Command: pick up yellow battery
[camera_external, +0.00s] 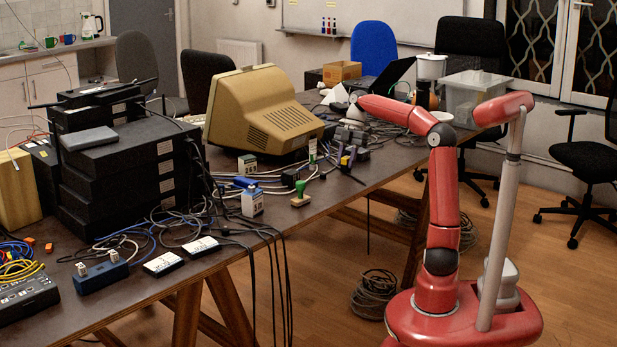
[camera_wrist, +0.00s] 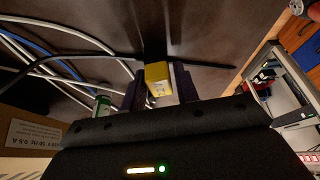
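The yellow battery (camera_wrist: 158,78) is a small yellow block with darker marks, seen in the wrist view. It sits between the two dark fingers of my gripper (camera_wrist: 160,90), with a finger close on each side. I cannot tell whether the fingers press on it or leave a narrow gap, nor whether it touches the table. In the external view my gripper (camera_external: 347,157) is small, pointing down over the table beside the beige monitor, with a bit of yellow at its fingers.
The beige monitor (camera_external: 262,108) stands left of my gripper. Dark adapters and cables crowd the table (camera_external: 335,205) around it. A green-handled stamp (camera_external: 300,194) and a small white box (camera_external: 252,201) stand nearer the front edge. In the wrist view cables (camera_wrist: 60,60) lie to the left.

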